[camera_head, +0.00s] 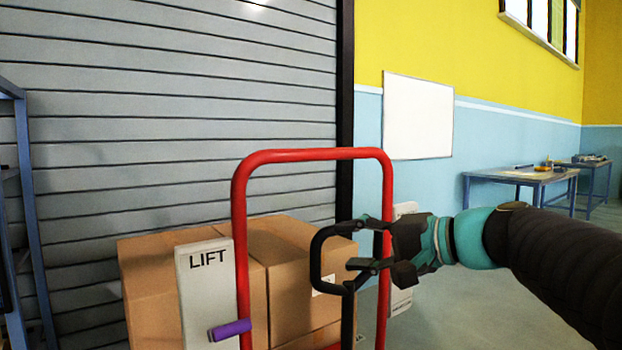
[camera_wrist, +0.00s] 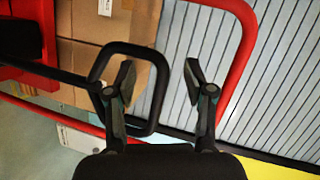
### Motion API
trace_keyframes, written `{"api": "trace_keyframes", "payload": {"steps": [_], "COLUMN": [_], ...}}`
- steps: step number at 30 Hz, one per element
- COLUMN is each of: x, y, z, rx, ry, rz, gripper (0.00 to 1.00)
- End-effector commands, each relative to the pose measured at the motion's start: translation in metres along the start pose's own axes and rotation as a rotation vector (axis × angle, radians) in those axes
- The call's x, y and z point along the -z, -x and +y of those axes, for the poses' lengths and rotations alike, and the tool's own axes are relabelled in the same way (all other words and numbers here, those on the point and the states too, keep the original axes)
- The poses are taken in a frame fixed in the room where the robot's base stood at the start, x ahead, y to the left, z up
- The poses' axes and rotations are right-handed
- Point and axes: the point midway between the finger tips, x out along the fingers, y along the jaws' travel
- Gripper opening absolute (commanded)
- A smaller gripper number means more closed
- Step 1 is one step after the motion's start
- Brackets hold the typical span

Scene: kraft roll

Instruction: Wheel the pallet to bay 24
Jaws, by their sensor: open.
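Several brown boxes (camera_head: 285,235) stand stacked behind a red tubular frame (camera_head: 315,155) in the head view. The pallet under them cannot be made out. A black loop handle (camera_head: 317,262) on a dark post stands in front of the frame. My gripper (camera_head: 358,244) is open at the loop's right side. In the wrist view, one side of the loop handle (camera_wrist: 162,90) appears between the open fingers of my gripper (camera_wrist: 160,82); contact cannot be told. A grey panel marked LIFT (camera_head: 208,285) has a purple lever (camera_head: 230,330). No bay 24 marking is visible.
A grey roller shutter (camera_head: 170,120) closes off the back left. A blue rack (camera_head: 28,200) stands at the left edge. A whiteboard (camera_head: 418,115) hangs on the wall. Workbenches (camera_head: 520,177) stand at the far right, with open floor (camera_head: 470,250) before them.

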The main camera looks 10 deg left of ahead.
Motion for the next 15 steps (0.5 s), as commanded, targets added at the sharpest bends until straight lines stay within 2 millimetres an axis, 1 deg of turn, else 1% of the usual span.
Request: {"api": "trace_keyframes", "payload": {"steps": [1, 3, 6, 9, 12, 15], "x": [0.015, 0.031, 0.048, 0.06, 0.065, 0.066], "y": [-0.008, -0.013, -0.016, -0.016, -0.017, -0.022], "z": [-0.02, -0.047, -0.076, -0.094, -0.103, -0.108], "rx": [0.08, 0.188, 0.307, 0.385, 0.423, 0.434], "ry": [-0.023, -0.046, -0.073, -0.088, -0.096, -0.098], "rz": [-0.007, -0.015, -0.025, -0.029, -0.032, -0.033], "gripper": [0.54, 0.54, 0.54, 0.54, 0.54, 0.54]}}
